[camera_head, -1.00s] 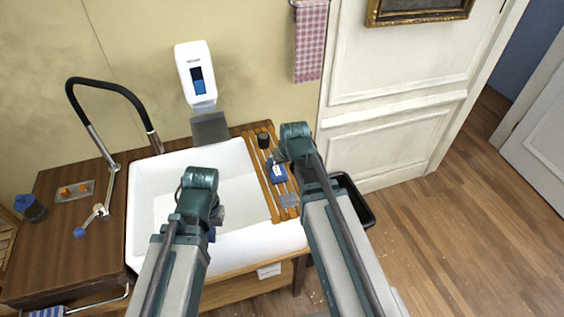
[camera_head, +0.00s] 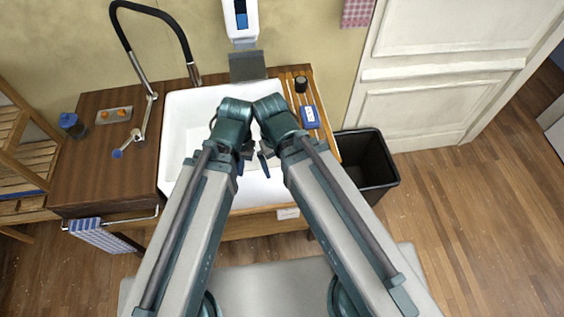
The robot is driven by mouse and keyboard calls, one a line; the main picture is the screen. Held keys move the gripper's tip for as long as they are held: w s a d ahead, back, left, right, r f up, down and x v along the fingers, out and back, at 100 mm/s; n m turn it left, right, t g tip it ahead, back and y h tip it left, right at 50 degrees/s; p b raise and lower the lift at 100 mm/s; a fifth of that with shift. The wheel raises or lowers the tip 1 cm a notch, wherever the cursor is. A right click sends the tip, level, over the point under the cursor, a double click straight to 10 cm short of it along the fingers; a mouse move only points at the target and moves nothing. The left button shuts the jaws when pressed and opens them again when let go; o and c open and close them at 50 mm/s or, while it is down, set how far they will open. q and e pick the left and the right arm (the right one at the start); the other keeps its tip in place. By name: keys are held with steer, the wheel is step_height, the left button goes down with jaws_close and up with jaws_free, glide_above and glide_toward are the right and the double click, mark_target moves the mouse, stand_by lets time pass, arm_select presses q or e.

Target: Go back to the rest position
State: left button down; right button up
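My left arm comes in from the left and my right arm from the right, both dark green and grey. Their wrists meet closely over the white sink (camera_head: 182,130). My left gripper (camera_head: 241,166) points down over the basin, small and partly hidden by its own wrist. My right gripper (camera_head: 264,164) is just to the right of it, also over the basin and mostly hidden. Nothing shows held in either, but their fingers are too small and covered to judge. A blue box with a white label (camera_head: 310,117) lies on the slatted wooden rack (camera_head: 327,138), apart from both grippers.
A black cup (camera_head: 300,85) stands on the rack. A black bin (camera_head: 372,160) is right of the sink. A tap (camera_head: 146,80) and a small tray (camera_head: 114,115) are on the brown counter (camera_head: 105,170). A wooden chair (camera_head: 20,150) stands left. The right floor is clear.

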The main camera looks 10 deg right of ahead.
step_height(320, 180, down, 8)
steer(key=b, duration=0.7)
steer(key=shift+b, duration=0.4)
steer(key=shift+r, duration=0.1)
stand_by(1.4)
